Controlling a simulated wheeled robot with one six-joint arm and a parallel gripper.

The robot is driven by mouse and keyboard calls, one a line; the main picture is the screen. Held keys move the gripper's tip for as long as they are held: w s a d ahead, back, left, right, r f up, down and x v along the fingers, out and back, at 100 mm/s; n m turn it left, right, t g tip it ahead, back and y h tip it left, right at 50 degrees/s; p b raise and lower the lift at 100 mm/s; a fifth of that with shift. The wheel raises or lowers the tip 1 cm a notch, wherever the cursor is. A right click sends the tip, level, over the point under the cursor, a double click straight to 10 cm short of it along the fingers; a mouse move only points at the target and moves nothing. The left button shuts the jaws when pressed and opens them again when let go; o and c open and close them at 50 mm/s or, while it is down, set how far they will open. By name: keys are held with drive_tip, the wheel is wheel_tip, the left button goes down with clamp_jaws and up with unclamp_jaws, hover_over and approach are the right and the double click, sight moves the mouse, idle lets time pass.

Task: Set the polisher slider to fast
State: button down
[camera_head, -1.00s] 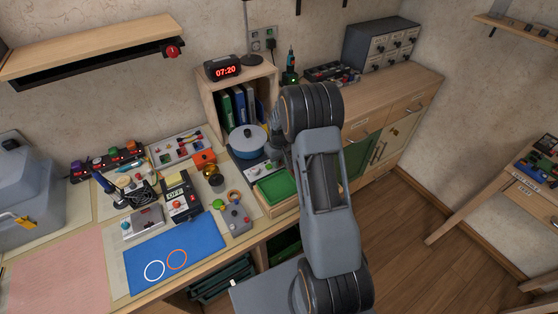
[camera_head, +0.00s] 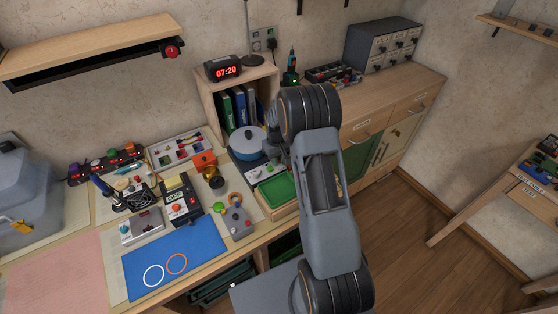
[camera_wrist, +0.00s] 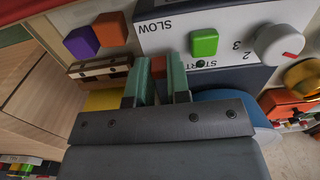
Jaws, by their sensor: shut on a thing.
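The polisher (camera_head: 258,172) stands on the bench in front of the shelf box, with a round blue bowl (camera_head: 247,145) behind its panel. In the wrist view its white panel (camera_wrist: 225,22) appears upside down, with the word SLOW, a green button (camera_wrist: 204,43) and a grey dial (camera_wrist: 280,44) beside the numbers 2 and 3. My gripper (camera_wrist: 161,66) is below the word SLOW, its two green fingertips shut on a small reddish-brown slider knob (camera_wrist: 158,66). The fingers hide most of the knob and its track.
A green tray (camera_head: 277,188) lies just in front of the polisher. A brass-coloured object (camera_head: 213,177) and an orange box (camera_head: 204,161) stand to its left. The shelf box (camera_head: 268,85) with binders rises behind. Open floor lies to the right.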

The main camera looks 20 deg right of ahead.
sight(278, 168)
drive_tip(key=c, duration=1.4)
unclamp_jaws()
drive_tip(key=shift+w+a, duration=0.1)
drive_tip(key=shift+w, duration=0.2)
drive_tip(key=shift+o, duration=0.2)
drive_tip(key=shift+s, duration=0.1)
drive_tip(key=shift+r, duration=0.15)
wheel_tip(278, 168, up, 14)
drive_tip(key=shift+b, duration=0.4)
drive_tip(key=shift+f, duration=0.2)
drive_tip(key=s+a+r+t, duration=0.2)
drive_tip(key=s+a, duration=0.3)
drive_tip(key=s, duration=0.7)
drive_tip(key=s+a+r+m+t, duration=0.1)
drive_tip(key=s+a+r, duration=0.3)
drive_tip(key=s, duration=0.7)
drive_tip(key=shift+s+a+r+t, duration=0.25)
drive_tip(key=shift+s+a+t, duration=0.1)
drive_tip(key=shift+a+t, duration=0.25)
